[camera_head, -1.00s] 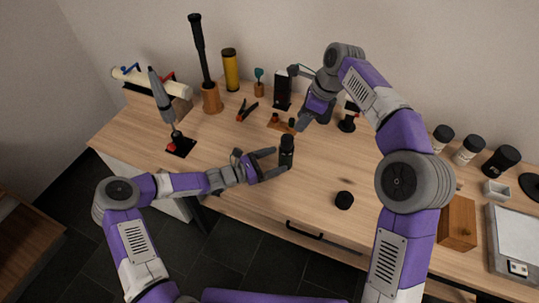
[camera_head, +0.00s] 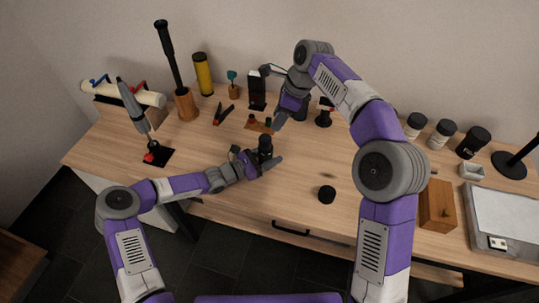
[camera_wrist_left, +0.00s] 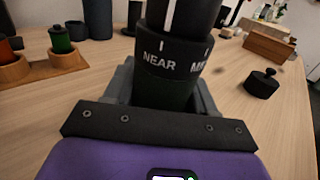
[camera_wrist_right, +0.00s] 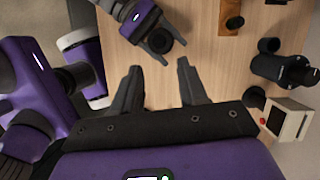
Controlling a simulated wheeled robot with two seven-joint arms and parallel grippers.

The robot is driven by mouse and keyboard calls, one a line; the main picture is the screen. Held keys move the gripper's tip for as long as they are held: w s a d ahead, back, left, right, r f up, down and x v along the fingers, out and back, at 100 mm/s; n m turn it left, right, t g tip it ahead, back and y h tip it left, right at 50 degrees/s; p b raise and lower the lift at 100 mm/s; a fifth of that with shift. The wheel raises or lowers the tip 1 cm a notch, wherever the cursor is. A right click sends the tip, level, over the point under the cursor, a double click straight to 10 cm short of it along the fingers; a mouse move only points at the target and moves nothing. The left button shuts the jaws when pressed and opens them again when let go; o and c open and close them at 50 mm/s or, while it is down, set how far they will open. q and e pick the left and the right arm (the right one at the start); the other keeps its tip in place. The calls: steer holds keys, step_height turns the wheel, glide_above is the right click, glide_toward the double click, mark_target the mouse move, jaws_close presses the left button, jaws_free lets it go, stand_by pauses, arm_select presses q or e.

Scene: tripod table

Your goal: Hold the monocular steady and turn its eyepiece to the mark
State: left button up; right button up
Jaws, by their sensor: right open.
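The black monocular (camera_head: 265,145) stands upright on the wooden table. In the left wrist view its ring (camera_wrist_left: 165,75) fills the upper middle, with white tick lines and the words NEAR and a partly cut MID. My left gripper (camera_head: 262,161) is low at the table with its fingers on either side of the monocular. Whether both fingers press on it cannot be seen. My right gripper (camera_head: 281,119) is behind and above the monocular, apart from it. In the right wrist view its fingers (camera_wrist_right: 157,85) are spread with nothing between them.
A black round cap (camera_head: 327,194) lies on the table right of the monocular. A small wooden rack (camera_head: 259,125) is behind it. A grey tool on a black stand (camera_head: 157,157) is left. A wooden box (camera_head: 437,205) is right. The front middle is clear.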

mark_target(265, 138)
arm_select(q)
steer(key=c, duration=0.4)
steer(key=shift+c, duration=0.5)
arm_select(e)
steer(key=o, duration=0.4)
steer(key=shift+s+a, duration=0.1)
steer(key=shift+a, duration=0.1)
steer(key=shift+o, duration=0.4)
steer(key=a+n+h, duration=0.1)
steer(key=n, duration=0.2)
steer(key=s+a+n+t+h, duration=0.1)
steer(key=a+n+h, duration=0.1)
steer(key=n, duration=0.1)
steer(key=s+a+n+t+h, duration=0.1)
steer(key=a+n+h, duration=0.1)
steer(key=n, duration=0.1)
steer(key=shift+s+f+n, duration=0.1)
steer(key=shift+s+n, duration=0.1)
steer(key=shift+n, duration=0.1)
steer(key=w+f+n, duration=0.1)
steer(key=f, duration=0.2)
steer(key=w+d+f+n+h, duration=0.1)
steer(key=f, duration=0.2)
steer(key=w+f+n+t, duration=0.1)
steer(key=f, duration=0.3)
steer(key=shift+w+d+h, duration=0.1)
steer(key=shift+d+h, duration=0.05)
steer(key=shift+h, duration=0.15)
steer(key=shift+c, duration=0.3)
steer(key=c, duration=1)
